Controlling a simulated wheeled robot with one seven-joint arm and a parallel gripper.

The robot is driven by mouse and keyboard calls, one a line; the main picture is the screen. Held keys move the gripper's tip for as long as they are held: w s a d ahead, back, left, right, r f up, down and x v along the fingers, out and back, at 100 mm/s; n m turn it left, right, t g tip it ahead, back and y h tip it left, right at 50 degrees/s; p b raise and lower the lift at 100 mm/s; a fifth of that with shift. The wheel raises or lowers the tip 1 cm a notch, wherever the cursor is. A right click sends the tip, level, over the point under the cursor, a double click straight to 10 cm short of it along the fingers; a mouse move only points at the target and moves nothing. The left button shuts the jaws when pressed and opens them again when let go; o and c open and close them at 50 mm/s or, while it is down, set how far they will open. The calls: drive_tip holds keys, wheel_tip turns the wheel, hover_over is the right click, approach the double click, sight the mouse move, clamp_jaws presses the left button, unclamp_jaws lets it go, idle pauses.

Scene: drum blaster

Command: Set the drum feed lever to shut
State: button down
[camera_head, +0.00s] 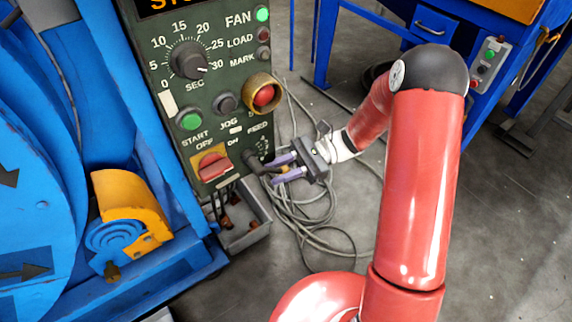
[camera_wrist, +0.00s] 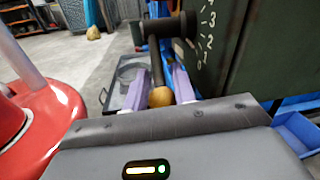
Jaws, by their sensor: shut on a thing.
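The feed lever (camera_head: 256,163) sticks out from the lower right of the green control panel (camera_head: 200,110), below the word FEED. In the wrist view its dark arm (camera_wrist: 157,62) hangs down from a round hub, with a tan knob (camera_wrist: 161,97) at its end. My gripper (camera_head: 279,169) has its two purple fingers on either side of the knob and is shut on it. The fingers also show in the wrist view (camera_wrist: 160,90). Scale digits, among them 3, 2 and 1, show on the panel beside the hub. The exact setting is hard to read.
The panel also carries a red switch (camera_head: 212,165), a green start button (camera_head: 189,120) and a red stop button (camera_head: 264,95). A grey tray (camera_head: 246,232) sits below it. Cables (camera_head: 310,215) lie on the floor. A blue machine (camera_head: 50,180) stands at the left.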

drive_tip(key=shift+s+a+f+y, duration=0.15)
drive_tip(key=shift+f+y, duration=0.1)
drive_tip(key=shift+y, duration=0.25)
drive_tip(key=c, duration=1.5)
unclamp_jaws()
drive_tip(key=shift+f, duration=0.1)
drive_tip(key=v, duration=0.7)
drive_tip(key=shift+w+d+f, duration=0.1)
drive_tip(key=shift+w+d, duration=0.15)
drive_tip(key=shift+d, duration=0.05)
drive_tip(key=shift+g, duration=0.3)
